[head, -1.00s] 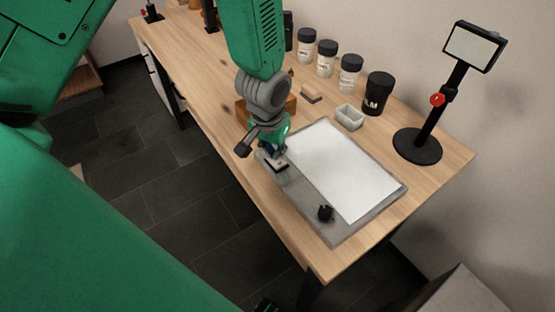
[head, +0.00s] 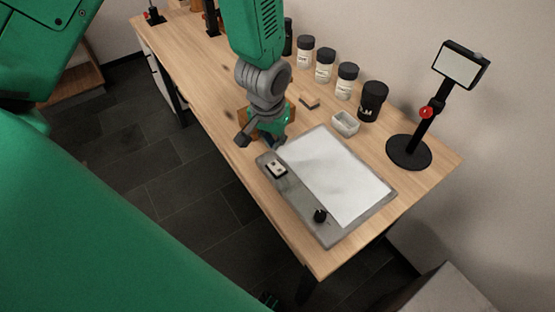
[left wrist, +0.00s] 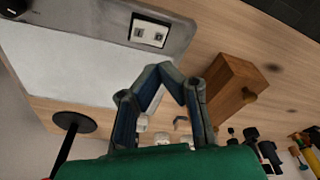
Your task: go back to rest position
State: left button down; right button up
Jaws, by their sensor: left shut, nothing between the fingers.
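My left gripper (head: 276,143) hangs over the table at the far left corner of a grey panel (head: 327,233) with a white surface (head: 335,175). In the left wrist view its fingers (left wrist: 172,72) meet at the tips with nothing between them. A small switch plate (head: 276,168) on the panel is just in front of the gripper and apart from it; it also shows in the left wrist view (left wrist: 149,33). A black knob (head: 320,215) sits on the panel's near part. My right gripper is not seen.
A wooden box (left wrist: 230,88) stands close beside the left gripper. A small grey dish (head: 345,123), several lidded jars (head: 325,66) and a black jar (head: 372,102) line the back. A black stand (head: 409,152) with a screen is at the right. The table's front edge is clear.

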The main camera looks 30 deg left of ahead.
pick_arm(q)
jog(key=shift+r, duration=0.1)
dwell(0.4)
jog(key=shift+s+f, duration=0.25)
jog(key=s+a+f+g, duration=0.1)
jog(key=s+f, duration=0.3)
jog(key=s, duration=0.4)
jog(key=s+a+f+m, duration=0.1)
jog(key=s+f, duration=0.3)
jog(key=s, duration=0.5)
jog(key=s+f+g, duration=0.1)
jog(key=s+f, duration=0.4)
jog(key=s, duration=0.3)
jog(key=w+d+f+m+b, duration=0.1)
jog(key=w+f+b, duration=0.2)
jog(key=f+b, duration=0.3)
jog(key=shift+f+t+b, duration=0.35)
jog(key=shift+t+b, duration=0.05)
jog(key=shift+b, duration=0.6)
jog(key=shift+a, duration=0.1)
